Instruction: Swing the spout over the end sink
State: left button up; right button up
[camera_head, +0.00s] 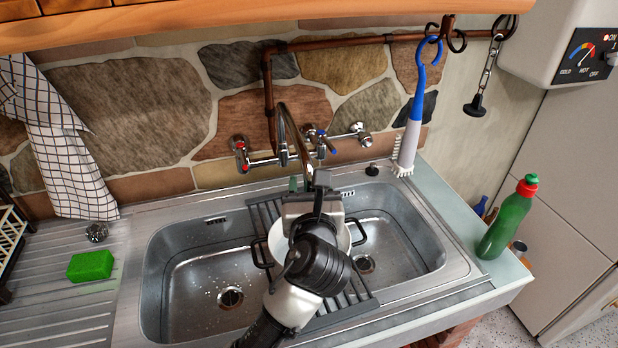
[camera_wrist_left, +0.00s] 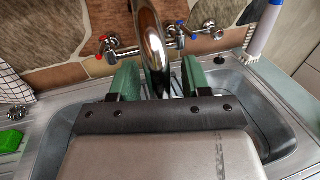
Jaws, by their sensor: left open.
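The chrome spout (camera_head: 294,130) arches out from the wall tap (camera_head: 326,142) above the double sink. Its lower end is hidden behind my left gripper (camera_head: 308,184). In the left wrist view the spout (camera_wrist_left: 153,45) passes between the two green fingers of my left gripper (camera_wrist_left: 158,78), which are open with a gap on each side. The left basin (camera_head: 200,280) and the right basin (camera_head: 400,235) are both uncovered. The spout points toward the divider between them. My right gripper is in neither view.
A white pot (camera_head: 277,240) with black handles sits on a dark rack (camera_head: 350,298) between the basins, partly behind my arm. A green sponge (camera_head: 91,265) lies on the left drainer. A green bottle (camera_head: 507,220) stands at right. A brush (camera_head: 411,130) hangs near the tap.

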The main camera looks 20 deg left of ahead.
pick_arm(q)
jog(key=shift+w+a, duration=0.25)
jog(key=shift+w, duration=0.3)
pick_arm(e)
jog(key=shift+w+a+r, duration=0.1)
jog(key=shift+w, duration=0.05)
pick_arm(q)
grip_shut()
